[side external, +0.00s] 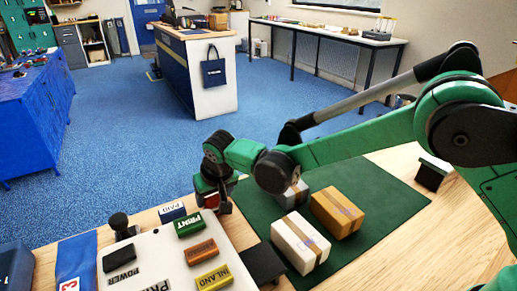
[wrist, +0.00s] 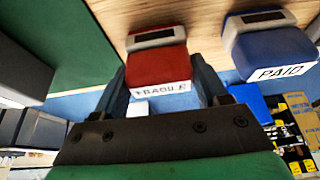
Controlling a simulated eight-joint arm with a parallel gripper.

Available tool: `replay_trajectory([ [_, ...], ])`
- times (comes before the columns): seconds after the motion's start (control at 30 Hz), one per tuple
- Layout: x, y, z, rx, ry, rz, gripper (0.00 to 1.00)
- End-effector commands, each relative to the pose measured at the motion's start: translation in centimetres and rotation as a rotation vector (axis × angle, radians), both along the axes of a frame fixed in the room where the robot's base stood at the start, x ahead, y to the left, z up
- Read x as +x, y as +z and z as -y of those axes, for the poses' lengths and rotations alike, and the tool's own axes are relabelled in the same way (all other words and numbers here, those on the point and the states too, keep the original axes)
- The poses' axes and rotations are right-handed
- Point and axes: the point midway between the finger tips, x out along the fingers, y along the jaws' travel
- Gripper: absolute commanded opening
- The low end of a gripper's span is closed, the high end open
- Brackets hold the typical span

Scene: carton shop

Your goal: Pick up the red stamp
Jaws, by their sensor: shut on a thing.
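The red stamp (wrist: 158,58) has a white label reading FRAGILE and sits between my two fingers in the wrist view. In the side external view, only a small part of the red stamp (side external: 211,201) shows beneath my wrist. My gripper (wrist: 163,88) is shut on it, one finger on each side. In the side view my gripper (side external: 222,201) is low at the table's far edge, near the green mat. I cannot tell whether the stamp is touching the table.
A blue PAID stamp (side external: 173,211) is close by, left of my gripper. A green PRINT stamp (side external: 190,226), orange stamp (side external: 202,251) and yellow INLAND stamp (side external: 214,279) line the white panel (side external: 165,245). White (side external: 300,243) and brown (side external: 338,212) cartons stand on the green mat (side external: 385,195).

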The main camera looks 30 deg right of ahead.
Motion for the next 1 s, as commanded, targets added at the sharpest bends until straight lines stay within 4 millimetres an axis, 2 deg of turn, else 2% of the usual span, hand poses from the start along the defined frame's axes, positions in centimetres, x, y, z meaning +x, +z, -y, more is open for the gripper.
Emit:
replay_trajectory([
  [0.27, 0.0, 0.5, 0.0, 0.000, 0.000, 0.000, 0.13],
  [0.43, 0.0, 2.6, 0.0, 0.000, 0.000, 0.000, 0.13],
  [0.8, 0.0, 13.3, 0.0, -0.001, 0.000, -0.001, 0.13],
  [1.0, 0.0, 17.4, 0.0, -0.002, -0.001, -0.002, 0.13],
])
